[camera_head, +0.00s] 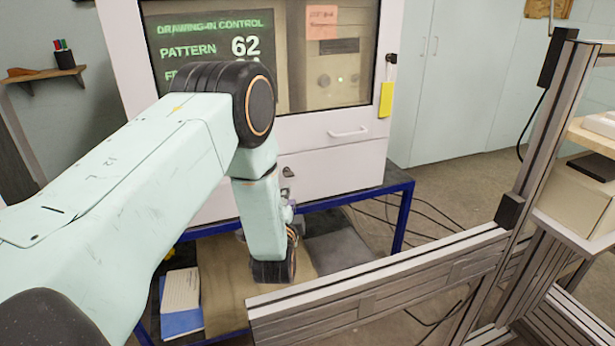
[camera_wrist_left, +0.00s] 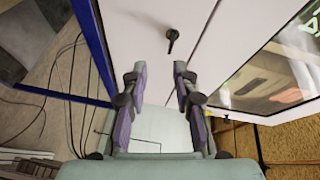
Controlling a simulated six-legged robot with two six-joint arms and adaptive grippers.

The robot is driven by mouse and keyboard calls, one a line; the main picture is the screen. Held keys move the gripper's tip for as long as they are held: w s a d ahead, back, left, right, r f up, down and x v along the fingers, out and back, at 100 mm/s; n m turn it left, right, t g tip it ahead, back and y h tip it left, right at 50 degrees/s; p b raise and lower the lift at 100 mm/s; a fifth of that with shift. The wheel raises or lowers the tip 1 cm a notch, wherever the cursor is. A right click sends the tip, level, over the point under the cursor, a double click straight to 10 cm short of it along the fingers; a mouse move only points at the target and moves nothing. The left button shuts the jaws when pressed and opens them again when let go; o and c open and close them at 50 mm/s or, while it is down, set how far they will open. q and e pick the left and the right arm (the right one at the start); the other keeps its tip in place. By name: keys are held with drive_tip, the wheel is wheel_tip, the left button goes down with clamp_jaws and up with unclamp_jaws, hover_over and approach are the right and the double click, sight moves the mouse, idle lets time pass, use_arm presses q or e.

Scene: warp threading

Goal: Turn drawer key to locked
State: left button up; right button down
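The drawer key (camera_head: 288,172) is small and dark and sits in its lock on the white front of the cabinet's lower drawer (camera_head: 340,172). In the left wrist view the key (camera_wrist_left: 172,40) shows near the top centre, beyond the fingertips. Its turn position is hard to read. My left gripper (camera_wrist_left: 159,67) is open, with two purple-padded fingers apart and nothing between them. It does not touch the key. In the head view my left arm hides most of this gripper (camera_head: 286,210), just below the key. My right gripper is not in view.
The white cabinet has a screen (camera_head: 210,50), a handle (camera_head: 348,132) and a yellow tag (camera_head: 386,99). It stands on a blue-framed table (camera_head: 400,215). A metal profile rail (camera_head: 380,285) crosses in front at the right. A blue-and-white book (camera_head: 181,300) lies lower left.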

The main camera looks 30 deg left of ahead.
sight(289, 176)
use_arm(q)
drive_tip(key=w+a, duration=0.1)
drive_tip(key=w, duration=0.1)
drive_tip(key=w+a+m+b, duration=0.1)
drive_tip(key=w, duration=0.1)
drive_tip(key=w+a+m, duration=0.1)
drive_tip(key=w+a, duration=0.1)
drive_tip(key=shift+r+t+y, duration=0.25)
drive_tip(key=shift+t+y, duration=0.05)
drive_tip(key=shift+w+a+r, duration=0.1)
drive_tip(key=shift+w+a, duration=0.15)
drive_tip(key=shift+w+d+r+b, duration=0.15)
drive_tip(key=shift+w+r+b, duration=0.1)
drive_tip(key=shift+r+b, duration=0.05)
drive_tip(key=shift+w, duration=0.15)
drive_tip(key=shift+w+a+f, duration=0.1)
drive_tip(key=shift+a+f, duration=0.1)
drive_tip(key=shift+f, duration=0.05)
drive_tip(key=shift+c, duration=0.6)
drive_tip(key=shift+d+r, duration=0.1)
drive_tip(key=shift+r, duration=0.1)
drive_tip(key=shift+c, duration=1.4)
clamp_jaws()
